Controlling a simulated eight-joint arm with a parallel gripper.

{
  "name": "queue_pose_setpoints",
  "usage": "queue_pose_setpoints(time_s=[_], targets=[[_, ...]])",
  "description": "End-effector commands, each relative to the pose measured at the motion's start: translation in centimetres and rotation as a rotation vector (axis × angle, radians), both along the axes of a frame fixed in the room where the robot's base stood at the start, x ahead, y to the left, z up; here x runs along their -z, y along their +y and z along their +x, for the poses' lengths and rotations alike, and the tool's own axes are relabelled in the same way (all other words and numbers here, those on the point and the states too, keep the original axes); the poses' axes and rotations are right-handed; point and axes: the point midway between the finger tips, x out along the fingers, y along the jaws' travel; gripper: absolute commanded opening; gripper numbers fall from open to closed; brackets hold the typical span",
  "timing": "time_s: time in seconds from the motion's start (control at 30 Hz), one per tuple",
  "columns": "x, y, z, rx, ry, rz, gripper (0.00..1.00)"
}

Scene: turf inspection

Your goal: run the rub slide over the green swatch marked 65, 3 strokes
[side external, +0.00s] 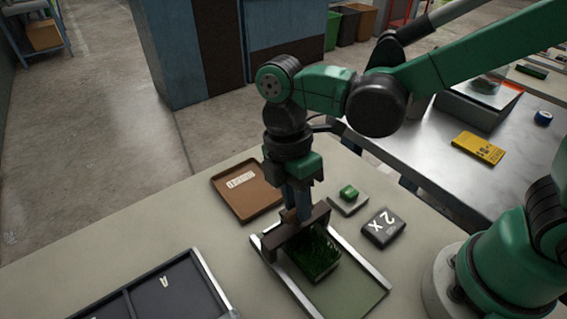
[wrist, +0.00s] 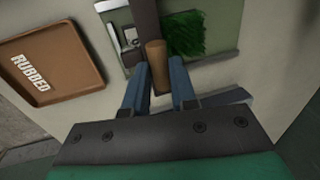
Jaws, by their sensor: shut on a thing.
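The rub slide is a dark brown bridge (side external: 290,234) with a wooden handle peg (wrist: 156,58). It spans two pale metal rails over a flat bed (side external: 345,291). My gripper (side external: 297,212) points down, its blue fingers (wrist: 158,78) shut on the peg from both sides. A green grass swatch (side external: 314,257) lies on the bed between the rails, right by the bridge, and shows in the wrist view (wrist: 187,34). Part of the swatch may be hidden under the bridge. No number 65 is readable on it.
A brown tray marked RUBBED (side external: 238,188) lies behind the rails. A small green block on a grey pad (side external: 348,203) and a dark block marked 2 X (side external: 383,228) lie to the right. A dark divided tray (side external: 160,291) is at the front left.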

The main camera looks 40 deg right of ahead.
Motion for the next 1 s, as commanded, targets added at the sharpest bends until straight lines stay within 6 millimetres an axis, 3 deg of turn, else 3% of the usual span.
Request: queue_pose_setpoints(time_s=[0.03,0.13,0.5,1.0], targets=[[0.1,0.0,0.5,0.005,-0.022,0.000,0.28],[0.0,0.0,0.5,0.005,-0.020,0.000,0.54],[-0.3,0.0,0.4,0.004,-0.016,0.000,0.54],[-5.3,0.0,1.5,0.005,-0.018,0.000,0.54]])
